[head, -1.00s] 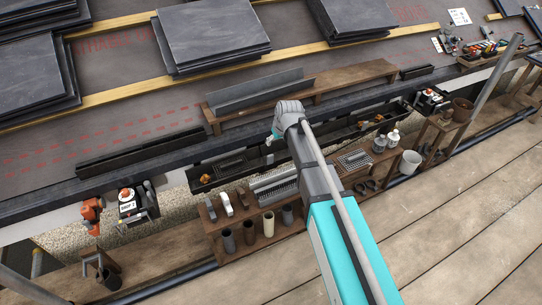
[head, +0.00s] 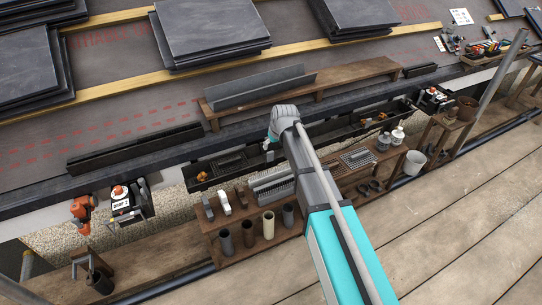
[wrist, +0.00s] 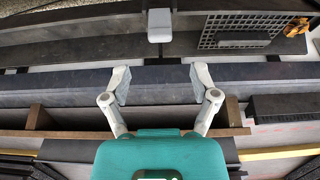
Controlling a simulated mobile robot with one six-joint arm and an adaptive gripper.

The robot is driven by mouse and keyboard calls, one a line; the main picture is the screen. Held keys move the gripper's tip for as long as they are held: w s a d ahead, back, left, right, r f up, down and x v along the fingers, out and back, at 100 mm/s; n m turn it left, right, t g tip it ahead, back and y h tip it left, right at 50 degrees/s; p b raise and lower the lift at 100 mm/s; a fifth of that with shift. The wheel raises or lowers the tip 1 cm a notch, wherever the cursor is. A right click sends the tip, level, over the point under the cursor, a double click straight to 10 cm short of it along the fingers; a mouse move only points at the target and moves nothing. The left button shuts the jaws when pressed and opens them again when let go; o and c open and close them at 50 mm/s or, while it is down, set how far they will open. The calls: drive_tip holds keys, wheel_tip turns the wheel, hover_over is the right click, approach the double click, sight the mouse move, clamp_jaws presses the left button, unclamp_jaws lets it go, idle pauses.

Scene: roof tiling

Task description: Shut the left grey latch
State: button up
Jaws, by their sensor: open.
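A pale grey, latch-like block (wrist: 160,25) sits on the long dark gutter (wrist: 60,58) in the wrist view, above the gap between my fingers. I cannot tell whether it is the left latch, or whether it is open or shut. Part of another pale piece (wrist: 317,45) shows at the right edge of the wrist view. My gripper (wrist: 160,76) is open and empty, with its two pale fingers apart. In the head view my gripper (head: 269,146) is over the gutter (head: 318,138), and my arm hides part of it.
A mesh panel (head: 231,163) and orange leaves (head: 203,176) lie in the gutter. A wooden rack of tubes and tools (head: 245,238) stands in front. A plank with grey angled strips (head: 262,88) and slate stacks (head: 210,35) lie behind.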

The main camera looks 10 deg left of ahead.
sight(270, 152)
drive_tip(key=shift+b+x, duration=2.6)
drive_tip(key=shift+x, duration=0.55)
clamp_jaws()
